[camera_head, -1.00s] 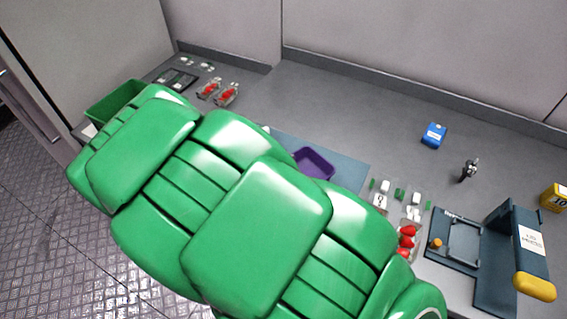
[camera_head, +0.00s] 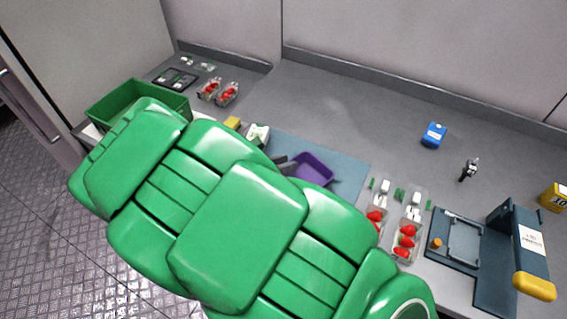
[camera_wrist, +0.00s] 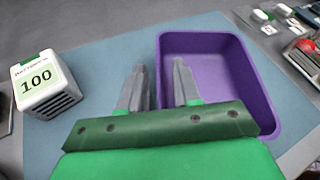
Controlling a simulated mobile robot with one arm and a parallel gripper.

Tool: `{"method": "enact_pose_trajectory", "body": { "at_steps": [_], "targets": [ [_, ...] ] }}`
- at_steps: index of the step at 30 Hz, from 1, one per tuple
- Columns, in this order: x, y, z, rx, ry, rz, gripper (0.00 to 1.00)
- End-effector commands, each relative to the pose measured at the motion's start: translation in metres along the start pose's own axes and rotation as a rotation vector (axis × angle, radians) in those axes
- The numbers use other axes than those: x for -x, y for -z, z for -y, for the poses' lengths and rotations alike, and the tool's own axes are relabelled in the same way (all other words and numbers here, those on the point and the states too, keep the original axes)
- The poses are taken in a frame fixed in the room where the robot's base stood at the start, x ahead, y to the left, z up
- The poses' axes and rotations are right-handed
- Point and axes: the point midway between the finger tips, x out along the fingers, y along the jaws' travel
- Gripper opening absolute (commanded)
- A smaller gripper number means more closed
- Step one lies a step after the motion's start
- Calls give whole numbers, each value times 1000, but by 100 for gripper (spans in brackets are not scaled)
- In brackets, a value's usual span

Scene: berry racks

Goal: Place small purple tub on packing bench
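The small purple tub (camera_head: 314,168) sits upright and empty on a blue mat (camera_head: 345,172) on the grey packing bench (camera_head: 340,100). In the wrist view the tub (camera_wrist: 235,85) fills the right half, with its left wall near the gap between my fingers. My gripper (camera_wrist: 159,64) is open. Its left finger shows outside the tub over the mat, and its right finger shows over the tub's inside. I cannot tell whether either finger touches the wall. In the head view a dark fingertip shows at the tub's left side, and my green arm hides the rest of the gripper.
A white box marked 100 (camera_wrist: 45,84) stands left of my gripper. A green crate (camera_head: 125,97) is at the far left. Clear punnets with red berries (camera_head: 405,240) stand right of the mat, before a dark blue device (camera_head: 470,255). A blue block (camera_head: 433,135) stands farther back.

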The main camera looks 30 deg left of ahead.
Motion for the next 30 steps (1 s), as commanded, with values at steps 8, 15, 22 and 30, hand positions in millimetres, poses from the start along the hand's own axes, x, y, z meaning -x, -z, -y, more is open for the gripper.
{"method": "enact_pose_trajectory", "body": {
  "at_steps": [8, 15, 22, 30],
  "targets": [
    [15, -2, 0, 0, -1, 1, 32],
    [46, -1, -1, 0, -3, -1, 32],
    [76, 0, 0, 2, -2, -2, 32],
    [108, -1, 0, 0, -1, -2, 32]
  ]
}}
